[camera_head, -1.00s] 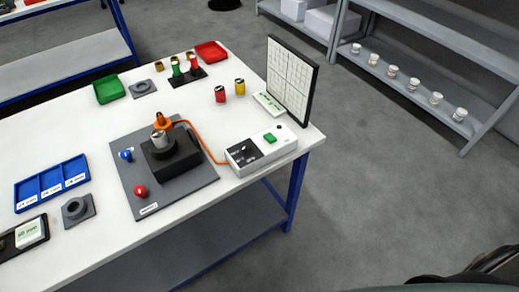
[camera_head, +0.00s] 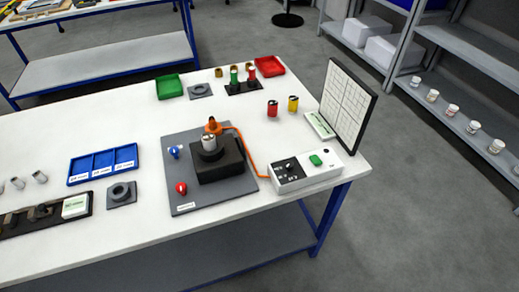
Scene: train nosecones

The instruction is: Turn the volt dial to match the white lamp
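A white control box (camera_head: 306,173) stands near the table's right front corner. Its dark panel (camera_head: 287,168) carries small dark knobs with white marks. Which knob is the volt dial, and where it points, is too small to tell. A green button (camera_head: 316,160) is on its right part, with a small dark spot near the far right edge. I cannot make out a lit white lamp. An orange cable joins the box to an orange-tipped fixture (camera_head: 212,126) over a metal cylinder on a black block (camera_head: 218,162). Neither of my grippers is in view.
Shelves (camera_head: 440,95) stand at the right; floor between is clear.

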